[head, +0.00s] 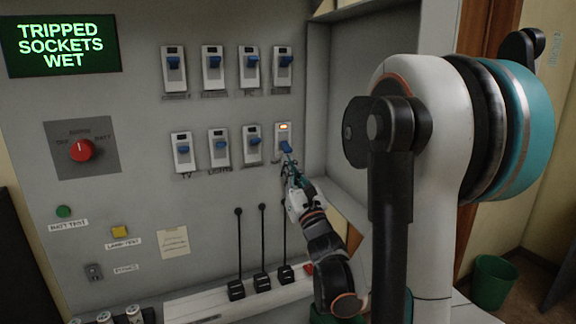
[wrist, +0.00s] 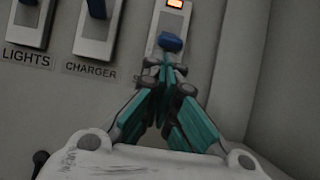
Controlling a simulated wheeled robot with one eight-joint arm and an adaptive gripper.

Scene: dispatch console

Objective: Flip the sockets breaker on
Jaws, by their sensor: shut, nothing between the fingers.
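The breaker at the right end of the lower row (head: 282,130) has a lit orange lamp and a blue lever (head: 286,147). Its lever sits lower on its plate than its neighbours' levers. In the wrist view the same lit breaker (wrist: 174,18) shows its blue lever (wrist: 171,42) straight beyond my fingertips. Its label is hidden behind my gripper, so I cannot read its name. My gripper (head: 289,165) is shut and empty, its tips (wrist: 168,70) just below the lever. I cannot tell whether they touch it.
A screen (head: 60,45) reads "TRIPPED SOCKETS WET". The LIGHTS (wrist: 30,20) and CHARGER (wrist: 97,35) breakers stand left of the lit one. Upright black levers (head: 262,245) rise below. A side wall (head: 340,110) closes the panel at right.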

